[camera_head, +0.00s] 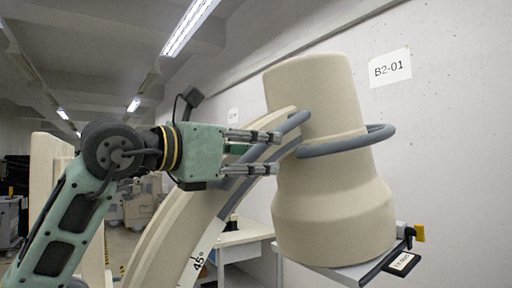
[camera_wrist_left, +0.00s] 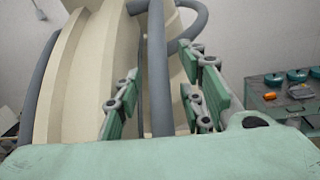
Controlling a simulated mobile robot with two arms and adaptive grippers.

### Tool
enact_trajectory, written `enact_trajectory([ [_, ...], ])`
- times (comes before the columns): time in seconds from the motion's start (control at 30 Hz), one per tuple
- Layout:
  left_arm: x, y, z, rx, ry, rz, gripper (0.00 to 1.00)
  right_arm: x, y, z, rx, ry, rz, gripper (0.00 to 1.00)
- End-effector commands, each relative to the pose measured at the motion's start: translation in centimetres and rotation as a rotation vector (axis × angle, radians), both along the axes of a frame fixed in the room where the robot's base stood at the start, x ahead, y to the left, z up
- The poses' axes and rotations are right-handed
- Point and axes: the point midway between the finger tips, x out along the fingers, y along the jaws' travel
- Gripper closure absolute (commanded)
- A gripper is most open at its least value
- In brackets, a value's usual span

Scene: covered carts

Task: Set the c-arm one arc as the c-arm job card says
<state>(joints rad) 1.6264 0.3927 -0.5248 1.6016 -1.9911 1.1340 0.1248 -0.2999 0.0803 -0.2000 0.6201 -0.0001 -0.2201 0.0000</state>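The c-arm's cream arc (camera_head: 178,236) curves up from lower left to a large cream head (camera_head: 333,205). A scale mark reading 45° shows on the arc's lower side. A grey rail (camera_head: 243,183) runs along the arc, and a grey ring handle (camera_head: 345,144) circles the head. My left gripper (camera_head: 276,152) is level at the rail, fingers pointing right. In the left wrist view, the grey rail (camera_wrist_left: 158,80) passes between the open fingers (camera_wrist_left: 162,100), with gaps visible on both sides. My right gripper is out of view. I cannot identify a readable job card.
A wall sign B2-01 (camera_head: 390,68) hangs at right. A black-framed label (camera_head: 402,263) with tiny text sits below the head by a yellow-knobbed part (camera_head: 419,233). A white table (camera_head: 242,236) stands behind the arc.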

Motion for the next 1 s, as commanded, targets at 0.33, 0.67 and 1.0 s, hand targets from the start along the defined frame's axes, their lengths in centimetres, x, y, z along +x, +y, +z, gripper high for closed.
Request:
enact_trajectory([
  [0.33,0.05,-0.02,-0.03,0.000,0.000,0.001,0.71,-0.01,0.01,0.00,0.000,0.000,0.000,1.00],
  [0.67,0.04,0.00,-0.01,0.000,0.000,0.001,1.00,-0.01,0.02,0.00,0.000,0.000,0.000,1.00],
  [1.0,0.05,0.02,0.02,-0.001,0.001,0.001,1.00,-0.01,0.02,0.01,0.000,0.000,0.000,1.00],
])
